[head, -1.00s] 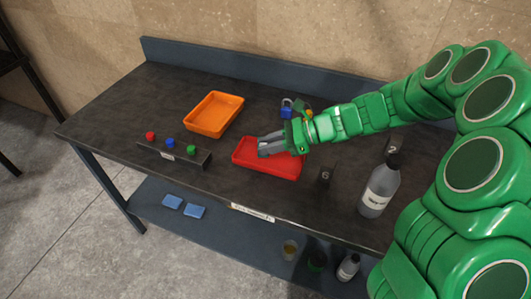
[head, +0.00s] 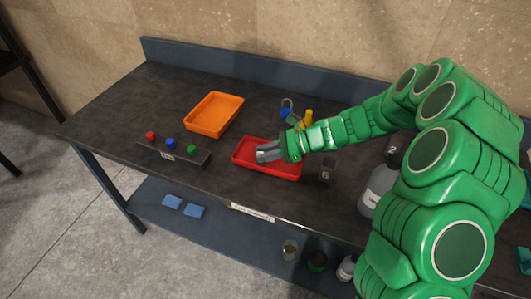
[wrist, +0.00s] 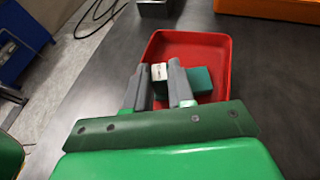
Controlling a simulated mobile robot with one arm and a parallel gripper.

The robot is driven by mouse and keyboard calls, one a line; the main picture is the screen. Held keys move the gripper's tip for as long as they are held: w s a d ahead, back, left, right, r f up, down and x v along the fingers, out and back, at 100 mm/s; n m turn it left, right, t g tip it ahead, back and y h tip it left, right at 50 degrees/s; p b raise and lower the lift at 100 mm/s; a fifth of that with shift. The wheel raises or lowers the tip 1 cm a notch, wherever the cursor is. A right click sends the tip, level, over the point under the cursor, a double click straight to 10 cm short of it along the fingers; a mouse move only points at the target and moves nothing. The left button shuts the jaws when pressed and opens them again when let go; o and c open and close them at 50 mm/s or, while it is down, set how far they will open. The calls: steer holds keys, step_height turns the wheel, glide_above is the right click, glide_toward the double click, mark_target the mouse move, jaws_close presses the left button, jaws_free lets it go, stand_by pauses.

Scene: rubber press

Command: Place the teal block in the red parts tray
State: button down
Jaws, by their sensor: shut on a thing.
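My gripper (wrist: 160,84) is low over the red parts tray (wrist: 224,50), its two grey fingers on either side of a dark teal block with a white patch (wrist: 158,72). A brighter teal face (wrist: 201,80) shows just right of the right finger. The finger hides the join, so I cannot tell whether it is the same block or a second one. In the head view my gripper (head: 268,153) reaches over the red parts tray (head: 244,158) from the right. The fingers hide the block there, and its contact with the tray floor cannot be told.
An orange tray (head: 213,114) stands behind left on the dark bench. A box with red, blue and green buttons (head: 175,152) is left of the red tray. A blue padlock (head: 287,111) and a yellow item are behind. A dark block marked 6 (head: 325,173) and a bottle (head: 374,190) stand right.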

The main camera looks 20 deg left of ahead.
steer(key=shift+f, duration=0.1)
steer(key=c, duration=1.2)
jaws_free()
steer(key=shift+c, duration=0.2)
steer(key=v, duration=1.2)
